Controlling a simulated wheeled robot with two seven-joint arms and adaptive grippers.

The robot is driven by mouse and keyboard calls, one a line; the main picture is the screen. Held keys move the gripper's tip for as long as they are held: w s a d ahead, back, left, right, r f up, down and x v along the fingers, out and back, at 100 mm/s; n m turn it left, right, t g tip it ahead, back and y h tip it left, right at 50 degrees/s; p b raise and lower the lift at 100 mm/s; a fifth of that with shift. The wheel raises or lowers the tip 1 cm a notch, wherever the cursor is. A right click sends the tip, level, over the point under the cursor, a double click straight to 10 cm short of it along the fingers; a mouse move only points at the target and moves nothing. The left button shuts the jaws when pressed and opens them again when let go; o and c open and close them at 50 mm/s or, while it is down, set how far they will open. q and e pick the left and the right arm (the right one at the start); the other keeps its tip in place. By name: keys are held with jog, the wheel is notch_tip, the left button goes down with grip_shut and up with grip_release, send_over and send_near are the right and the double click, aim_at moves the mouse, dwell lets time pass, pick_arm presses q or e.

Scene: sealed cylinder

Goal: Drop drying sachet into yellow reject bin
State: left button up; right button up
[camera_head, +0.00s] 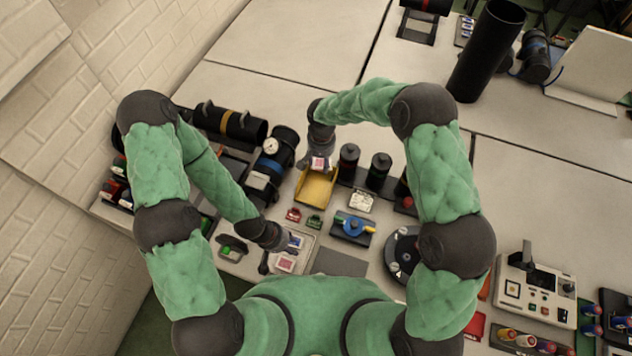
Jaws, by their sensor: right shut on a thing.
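The yellow reject bin (301,191) stands left of the middle of the table, its open top facing me. My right gripper (320,155) is over the bin's far end, shut on the drying sachet (320,164), a small white packet with a red-pink mark. The sachet appears at or above the bin's far rim; its exact height is hard to tell. My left gripper (282,243) is low over a pale tray (309,243), beside a blue-marked packet (296,241) and a pink-marked packet (285,263). Its fingers are too small and dark to read.
Dark canisters (379,170) stand right of the bin. A black cylinder with a gauge (271,146) lies to its left. Small red and green items (293,214) and a blue valve (353,225) lie in front. A tall black tube (487,52) stands at the back right.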

pick_arm(q)
jog(key=shift+f+b, duration=0.75)
jog(key=shift+f, duration=0.1)
pick_arm(e)
notch_tip(320, 180, down, 5)
jog(key=o, duration=1)
notch_tip(320, 180, up, 12)
jog(key=shift+f, duration=0.1)
